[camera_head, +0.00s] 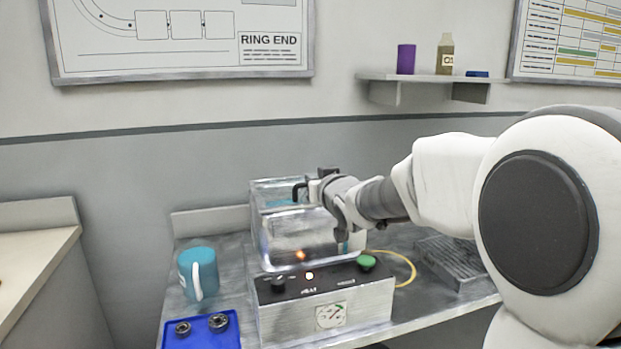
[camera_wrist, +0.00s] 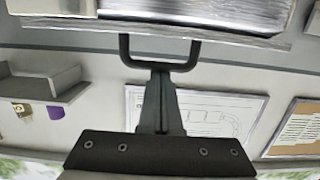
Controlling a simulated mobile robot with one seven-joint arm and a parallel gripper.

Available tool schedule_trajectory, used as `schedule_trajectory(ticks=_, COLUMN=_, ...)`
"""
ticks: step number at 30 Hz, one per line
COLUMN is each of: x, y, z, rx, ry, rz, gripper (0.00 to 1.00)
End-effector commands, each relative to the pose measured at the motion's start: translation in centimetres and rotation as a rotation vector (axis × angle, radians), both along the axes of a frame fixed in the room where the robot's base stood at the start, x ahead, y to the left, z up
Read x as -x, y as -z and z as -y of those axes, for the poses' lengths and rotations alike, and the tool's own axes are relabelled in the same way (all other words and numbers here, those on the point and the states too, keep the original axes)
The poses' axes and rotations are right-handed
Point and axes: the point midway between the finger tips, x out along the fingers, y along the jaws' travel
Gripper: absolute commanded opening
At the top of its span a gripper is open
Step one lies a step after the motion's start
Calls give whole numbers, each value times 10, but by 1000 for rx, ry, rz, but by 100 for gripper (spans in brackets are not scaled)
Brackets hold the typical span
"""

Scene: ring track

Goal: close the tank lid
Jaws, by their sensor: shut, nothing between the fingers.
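The metal tank (camera_head: 292,252) stands on the bench behind a control box. Its lid (camera_head: 275,186) shows at the top of the tank; I cannot tell its exact angle. A black U-shaped lid handle (camera_head: 298,193) sticks out from the lid, and it also shows in the wrist view (camera_wrist: 190,62). My gripper (camera_head: 318,184) is beside the handle. In the wrist view, my gripper (camera_wrist: 160,78) is shut, its fingers together at the handle's crossbar with nothing held. I cannot tell whether they touch the bar.
The control box (camera_head: 325,313) with a green button (camera_head: 367,262) is in front of the tank. A blue mug (camera_head: 203,268) and a blue tray (camera_head: 192,342) are to its left. A yellow cable (camera_head: 408,267) and a grey ribbed block (camera_head: 455,262) are to the right.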

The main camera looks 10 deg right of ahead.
Motion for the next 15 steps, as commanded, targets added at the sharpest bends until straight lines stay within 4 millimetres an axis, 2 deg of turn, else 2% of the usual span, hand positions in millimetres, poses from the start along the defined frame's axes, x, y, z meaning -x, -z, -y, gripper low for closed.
schedule_trajectory(ticks=1, x=1, y=11, z=0, rx=2, ry=1, rz=-11, gripper=0)
schedule_trajectory(ticks=6, x=3, y=24, z=1, rx=4, ry=1, rz=-21, gripper=0)
schedule_trajectory(ticks=15, x=3, y=31, z=1, rx=6, ry=1, rz=-26, gripper=0)
